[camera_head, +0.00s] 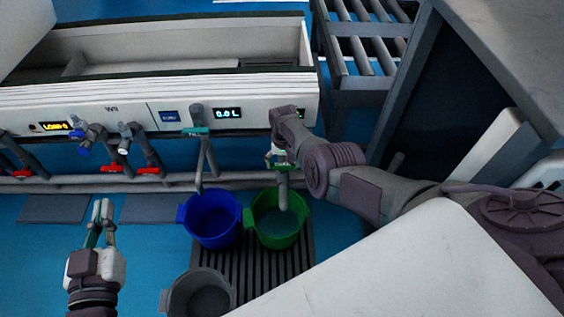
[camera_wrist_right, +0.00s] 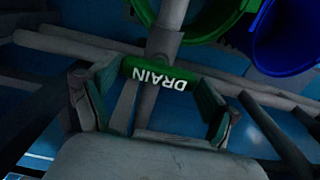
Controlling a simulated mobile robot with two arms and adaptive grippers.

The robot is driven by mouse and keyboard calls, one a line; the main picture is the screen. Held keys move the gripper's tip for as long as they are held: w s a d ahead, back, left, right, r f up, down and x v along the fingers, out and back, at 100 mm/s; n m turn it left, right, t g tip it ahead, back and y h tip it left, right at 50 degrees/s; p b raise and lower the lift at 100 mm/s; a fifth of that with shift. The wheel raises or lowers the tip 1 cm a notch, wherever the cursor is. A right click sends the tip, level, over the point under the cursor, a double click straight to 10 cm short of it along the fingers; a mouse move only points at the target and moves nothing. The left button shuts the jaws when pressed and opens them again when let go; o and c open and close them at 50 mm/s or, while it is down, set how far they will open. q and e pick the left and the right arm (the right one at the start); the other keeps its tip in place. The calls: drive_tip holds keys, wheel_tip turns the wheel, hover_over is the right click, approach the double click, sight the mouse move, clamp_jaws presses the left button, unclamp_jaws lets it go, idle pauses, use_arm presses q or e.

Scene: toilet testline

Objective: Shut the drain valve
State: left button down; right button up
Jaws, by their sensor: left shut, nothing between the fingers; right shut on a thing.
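The drain valve has a green handle marked DRAIN (camera_wrist_right: 160,76), seen upside down in the right wrist view. In the head view the green handle (camera_head: 283,166) shows on a grey pipe above the green bucket (camera_head: 277,220). My right gripper (camera_head: 276,154) is at this handle, partly hidden by my own arm. In the wrist view its fingers (camera_wrist_right: 156,92) are on both sides of the handle, shut on it. My left gripper (camera_head: 103,212) is shut and empty, low at the left, well away from the valve.
A blue bucket (camera_head: 212,219) stands beside the green one on a dark grate (camera_head: 262,268); a grey bucket (camera_head: 203,294) is in front. A teal FILL valve (camera_head: 196,131) sits left of the drain. A display (camera_head: 228,113) reads 0.0 L. Red-handled valves (camera_head: 110,169) line the left.

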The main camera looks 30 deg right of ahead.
sight(283, 165)
drive_tip(key=shift+s+a+f, duration=0.15)
drive_tip(key=o, duration=0.8)
use_arm(q)
drive_tip(key=shift+s, duration=0.1)
use_arm(e)
drive_tip(key=shift+o, duration=0.5)
drive_tip(key=shift+r, duration=0.6)
use_arm(q)
drive_tip(key=shift+d, duration=0.25)
use_arm(e)
wheel_tip(283, 165, up, 11)
drive_tip(key=shift+r, duration=0.1)
use_arm(q)
drive_tip(key=shift+a, duration=0.35)
